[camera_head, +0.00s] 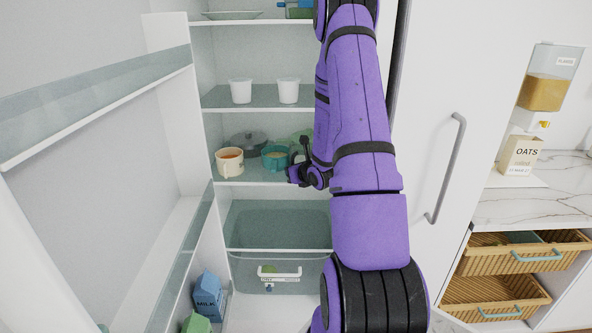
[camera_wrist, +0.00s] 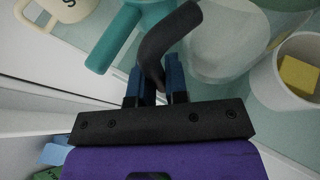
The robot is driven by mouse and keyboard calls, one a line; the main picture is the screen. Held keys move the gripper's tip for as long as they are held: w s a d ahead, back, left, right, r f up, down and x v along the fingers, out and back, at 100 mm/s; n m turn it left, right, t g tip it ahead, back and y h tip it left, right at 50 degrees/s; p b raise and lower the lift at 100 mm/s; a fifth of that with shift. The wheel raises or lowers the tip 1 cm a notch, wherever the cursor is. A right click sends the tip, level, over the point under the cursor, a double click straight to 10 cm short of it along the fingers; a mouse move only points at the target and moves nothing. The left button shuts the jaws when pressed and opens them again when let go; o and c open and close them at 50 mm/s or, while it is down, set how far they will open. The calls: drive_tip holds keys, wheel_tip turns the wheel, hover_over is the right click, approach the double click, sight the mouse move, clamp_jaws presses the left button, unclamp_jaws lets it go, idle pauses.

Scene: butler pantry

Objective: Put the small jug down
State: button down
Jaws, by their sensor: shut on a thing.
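The small jug (camera_wrist: 225,45) looks pale and see-through, with a dark curved handle (camera_wrist: 160,45). In the wrist view, the blue fingers of my gripper (camera_wrist: 155,88) are shut on that handle. In the head view, my gripper (camera_head: 299,173) reaches into the open fridge at the middle shelf (camera_head: 252,178), to the right of a teal pot. Only a small part of the jug shows there, beside my arm. I cannot tell whether its base touches the shelf.
A cream mug (camera_head: 229,163) and the teal pot (camera_head: 274,158) stand left of my gripper, with a grey lidded pot (camera_head: 248,141) behind. A white cup with a yellow block (camera_wrist: 295,75) stands right in the wrist view. Two white cups stand on the shelf above.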

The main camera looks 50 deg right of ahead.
idle(0.3)
drive_tip(key=c, duration=1.1)
unclamp_jaws()
drive_tip(key=shift+f, duration=0.1)
